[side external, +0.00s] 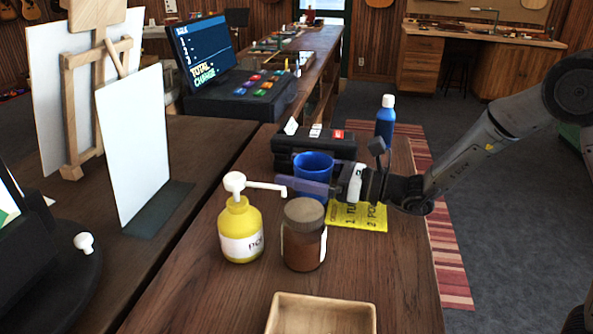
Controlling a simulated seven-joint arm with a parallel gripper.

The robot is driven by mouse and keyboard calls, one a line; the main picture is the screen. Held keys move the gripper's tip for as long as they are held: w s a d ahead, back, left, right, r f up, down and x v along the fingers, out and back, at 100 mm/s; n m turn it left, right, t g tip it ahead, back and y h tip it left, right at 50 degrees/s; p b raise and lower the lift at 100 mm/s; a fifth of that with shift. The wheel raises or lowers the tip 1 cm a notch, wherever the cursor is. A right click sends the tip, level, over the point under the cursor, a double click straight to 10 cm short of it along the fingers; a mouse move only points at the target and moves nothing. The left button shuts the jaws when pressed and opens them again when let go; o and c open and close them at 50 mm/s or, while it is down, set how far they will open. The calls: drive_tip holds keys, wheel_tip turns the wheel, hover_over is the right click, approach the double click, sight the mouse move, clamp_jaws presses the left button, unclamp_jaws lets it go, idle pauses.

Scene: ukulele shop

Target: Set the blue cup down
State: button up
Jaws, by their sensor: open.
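The blue cup (314,164) stands upright on the wooden counter, in front of a black case. My gripper (300,186) reaches in from the right at the cup's near side. Its jaws are open, and the visible finger covers the lower front of the cup. The far finger is hidden, so I cannot tell whether the cup sits between the fingers.
A yellow pump bottle (240,232) and a brown lidded jar (304,240) stand close in front. A yellow sheet (358,217) lies under my wrist. A black case (312,143) and blue bottle (385,120) stand behind. A wooden tray (320,308) is at the front.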

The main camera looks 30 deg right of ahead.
drive_tip(key=v, duration=1.1)
drive_tip(key=shift+s+d, duration=0.1)
drive_tip(key=shift+s, duration=0.2)
